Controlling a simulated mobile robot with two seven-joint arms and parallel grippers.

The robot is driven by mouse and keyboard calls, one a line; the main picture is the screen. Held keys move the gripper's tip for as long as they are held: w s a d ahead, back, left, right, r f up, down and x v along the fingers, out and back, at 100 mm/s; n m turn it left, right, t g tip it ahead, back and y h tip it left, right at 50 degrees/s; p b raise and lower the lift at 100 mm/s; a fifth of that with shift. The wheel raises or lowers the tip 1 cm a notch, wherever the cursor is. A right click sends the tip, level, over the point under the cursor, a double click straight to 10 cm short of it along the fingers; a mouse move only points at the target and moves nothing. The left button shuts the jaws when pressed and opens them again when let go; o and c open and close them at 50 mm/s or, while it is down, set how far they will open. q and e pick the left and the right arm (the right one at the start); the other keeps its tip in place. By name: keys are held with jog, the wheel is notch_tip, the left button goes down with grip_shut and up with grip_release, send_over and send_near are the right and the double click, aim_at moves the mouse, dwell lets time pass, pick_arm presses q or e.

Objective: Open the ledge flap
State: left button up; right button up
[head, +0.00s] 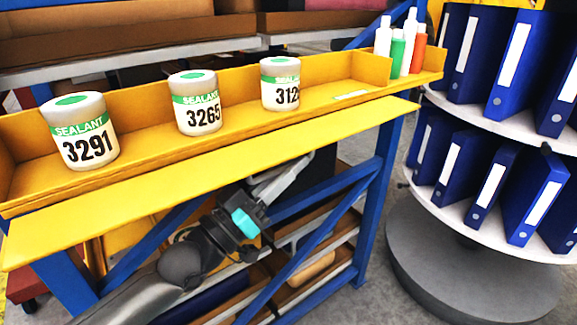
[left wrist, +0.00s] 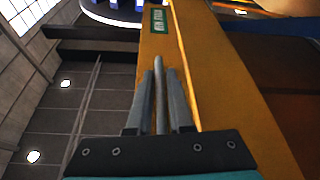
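The ledge flap (head: 215,165) is a long yellow panel along the front of the yellow ledge (head: 135,120). Its broad upper face shows in the head view, extending outward from the ledge. My left gripper (head: 286,179) is below the flap, right of its middle, with its fingertips partly hidden. In the left wrist view, the gripper fingers (left wrist: 160,85) are close together beside a yellow panel (left wrist: 225,90) with a green label (left wrist: 157,20). A thin grey bar shows between the fingers; their opening and any contact are unclear. My right gripper is out of view.
Sealant tubs 3291 (head: 85,130), 3265 (head: 196,101) and one partly hidden number (head: 280,83) stand on the ledge. Several bottles (head: 397,45) stand at its right end. Blue frame bars (head: 325,192) cross below. A round binder rack (head: 470,225) is at right.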

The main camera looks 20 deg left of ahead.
pick_arm(q)
grip_shut()
dwell(1.0)
